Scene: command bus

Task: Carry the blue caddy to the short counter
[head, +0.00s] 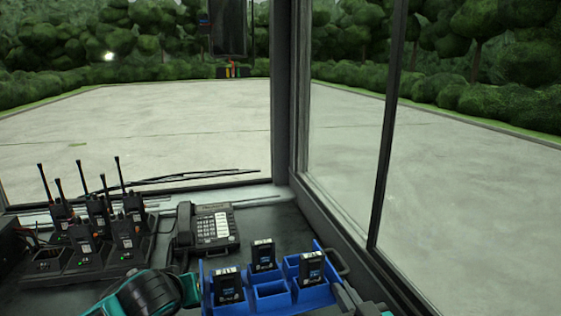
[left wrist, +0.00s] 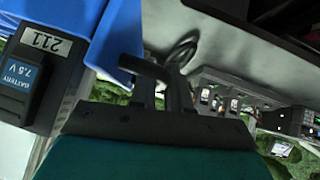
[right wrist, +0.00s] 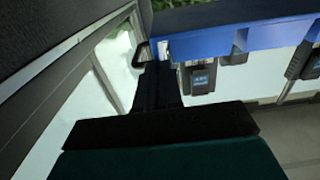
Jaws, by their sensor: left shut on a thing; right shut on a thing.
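The blue caddy (head: 318,297) is at the bottom centre of the head view, seen from above. Three black batteries (head: 228,284) stand in its compartments and one middle compartment is empty. My left gripper (head: 191,290) is shut on the caddy's left handle; the left wrist view shows its fingers at the dark handle (left wrist: 150,66). My right gripper (head: 347,296) is shut on the right handle (head: 335,262), which also shows in the right wrist view (right wrist: 140,56). The caddy looks about level. Its underside is hidden in the head view. I cannot tell which surface is the short counter.
A dark counter (head: 165,262) lies beyond the caddy. A desk phone (head: 208,227) stands close behind it. A charger rack (head: 90,262) with several radios (head: 124,240) is at the left. Window frames (head: 345,225) border the right side closely.

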